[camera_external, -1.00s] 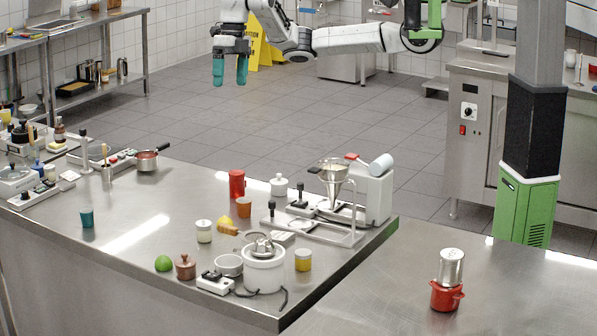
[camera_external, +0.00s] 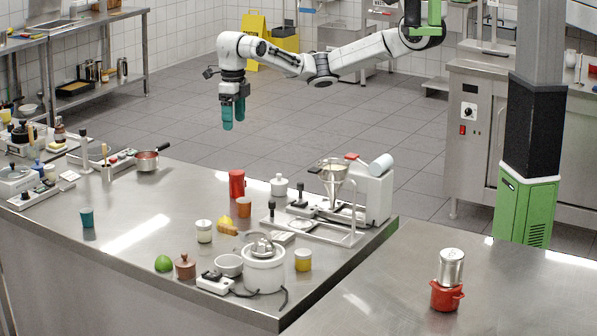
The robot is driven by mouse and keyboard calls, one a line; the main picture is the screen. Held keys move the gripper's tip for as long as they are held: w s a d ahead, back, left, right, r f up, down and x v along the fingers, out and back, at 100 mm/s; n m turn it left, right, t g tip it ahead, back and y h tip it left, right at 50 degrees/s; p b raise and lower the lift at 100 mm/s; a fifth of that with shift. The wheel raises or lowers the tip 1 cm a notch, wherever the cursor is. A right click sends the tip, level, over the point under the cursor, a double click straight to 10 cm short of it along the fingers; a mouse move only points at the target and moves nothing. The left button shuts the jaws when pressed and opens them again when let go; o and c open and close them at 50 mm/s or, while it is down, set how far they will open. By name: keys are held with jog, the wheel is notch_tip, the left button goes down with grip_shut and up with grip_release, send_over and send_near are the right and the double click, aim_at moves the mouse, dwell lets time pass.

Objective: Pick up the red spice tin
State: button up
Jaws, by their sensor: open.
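The red spice tin (camera_external: 237,184) appears to be the red cylinder standing upright on the steel counter, near its back edge. An orange-brown cup (camera_external: 243,207) stands just in front of it. My gripper (camera_external: 234,115) has teal fingers pointing down. It is open and empty, in the air above the tin in the picture and clear of it. How far behind or over the counter it hangs cannot be told exactly.
A white lidded jar (camera_external: 279,185) stands right of the tin, beside a machine with a metal funnel (camera_external: 333,175). A white jar (camera_external: 204,231) and a yellow item (camera_external: 226,226) lie in front.

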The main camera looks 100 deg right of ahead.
send_over(236, 172)
jog(key=f, duration=0.9)
jog(key=shift+w+a+f, duration=0.1)
jog(key=shift+a+f, duration=0.15)
jog(key=shift+f, duration=0.05)
notch_tip(236, 172, down, 7)
jog(key=b, duration=0.4)
jog(key=shift+d+f, duration=0.1)
jog(key=shift+f, duration=0.1)
jog(key=f, duration=0.4)
jog(key=shift+s+d, duration=0.1)
jog(key=shift+s, duration=0.1)
jog(key=shift+c, duration=0.3)
jog(key=c, duration=1.1)
